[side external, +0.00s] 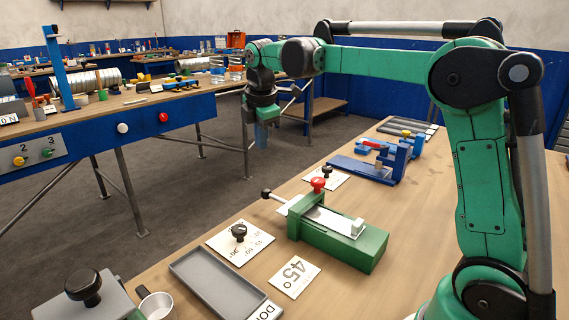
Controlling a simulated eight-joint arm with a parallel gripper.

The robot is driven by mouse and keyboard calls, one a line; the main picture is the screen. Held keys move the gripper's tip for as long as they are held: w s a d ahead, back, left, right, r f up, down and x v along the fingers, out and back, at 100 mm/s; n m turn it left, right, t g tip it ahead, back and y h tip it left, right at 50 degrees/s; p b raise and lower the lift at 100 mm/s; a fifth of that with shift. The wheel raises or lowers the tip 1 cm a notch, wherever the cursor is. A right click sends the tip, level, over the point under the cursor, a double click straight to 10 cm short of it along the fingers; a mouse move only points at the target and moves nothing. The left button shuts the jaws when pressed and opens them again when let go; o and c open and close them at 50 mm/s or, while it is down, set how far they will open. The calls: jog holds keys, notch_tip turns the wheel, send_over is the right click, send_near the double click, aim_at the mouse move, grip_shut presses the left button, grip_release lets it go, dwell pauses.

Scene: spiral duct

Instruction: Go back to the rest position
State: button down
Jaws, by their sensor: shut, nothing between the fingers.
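My gripper (262,136) hangs pointing down from the end of my green arm, left of the upper middle of the side external view. It is in the air over the gap between the two benches, beyond the near bench's edge. It is small in the picture, and its fingers are shut with nothing seen between them. It touches nothing. No marker for a rest position shows.
The near wooden bench (395,253) bears a green clamp fixture (338,240), a blue vise (375,168), a dial card (240,243), a "45°" card (294,277), a grey tray (215,285) and a metal cup (157,305). A blue-fronted bench (100,139) stands across the floor.

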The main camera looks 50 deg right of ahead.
jog(key=s+a+f+m+t+y, duration=0.1)
jog(key=s+a+f+m+t, duration=0.1)
jog(key=s+m, duration=0.5)
jog(key=s+a+f+m+t+y, duration=0.1)
jog(key=s+a+f+m+t, duration=0.1)
jog(key=s+a+f+m, duration=0.2)
jog(key=s+a+m, duration=0.3)
jog(key=s, duration=0.1)
jog(key=shift+m+t, duration=0.3)
jog(key=shift+t, duration=0.1)
jog(key=shift+f, duration=0.1)
